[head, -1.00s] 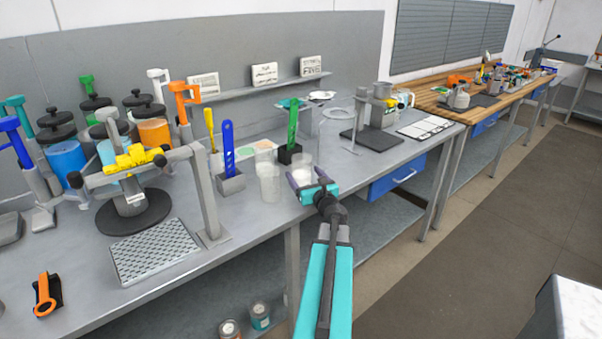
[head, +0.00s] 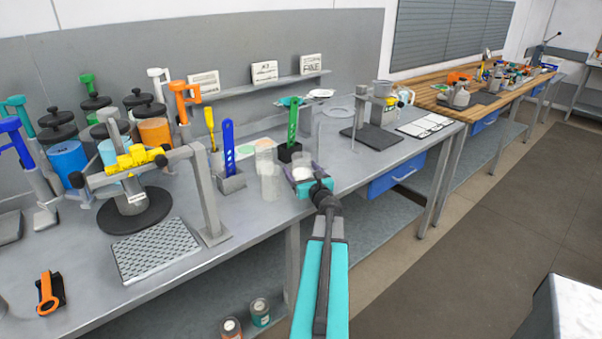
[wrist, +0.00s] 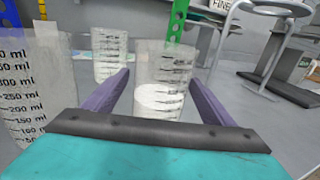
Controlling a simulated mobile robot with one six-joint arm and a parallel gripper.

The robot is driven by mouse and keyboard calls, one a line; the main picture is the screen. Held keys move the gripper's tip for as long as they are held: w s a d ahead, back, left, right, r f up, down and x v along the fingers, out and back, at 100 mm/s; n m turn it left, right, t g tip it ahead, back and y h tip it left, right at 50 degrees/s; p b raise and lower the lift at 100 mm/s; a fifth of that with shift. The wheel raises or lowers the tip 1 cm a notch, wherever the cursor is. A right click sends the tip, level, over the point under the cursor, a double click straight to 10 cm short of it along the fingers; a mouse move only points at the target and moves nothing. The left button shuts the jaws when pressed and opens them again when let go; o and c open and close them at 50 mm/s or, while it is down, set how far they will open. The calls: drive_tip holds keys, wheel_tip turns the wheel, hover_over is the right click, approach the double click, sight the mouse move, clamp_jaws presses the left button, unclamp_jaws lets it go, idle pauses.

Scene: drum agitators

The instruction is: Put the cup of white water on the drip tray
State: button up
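The clear graduated cup with white liquid (head: 302,174) stands upright on the grey bench; the wrist view also shows it (wrist: 164,72). My gripper (head: 303,181) is at the bench's front edge, its two purple fingers spread on either side of this cup. In the wrist view the fingers look open, with a small gap at the left; contact cannot be told. The drip tray, a patterned metal plate (head: 155,250), lies empty at the front left of the bench, below the agitator stand.
Two other clear cups stand left of the white one, the nearer (head: 270,184) close to my gripper. A blue tool in a grey block (head: 230,181) and a green one in a black block (head: 291,154) stand nearby. The stand's grey post (head: 206,200) rises beside the tray.

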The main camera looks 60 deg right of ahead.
drive_tip(key=c, duration=1.3)
drive_tip(key=shift+r, duration=0.3)
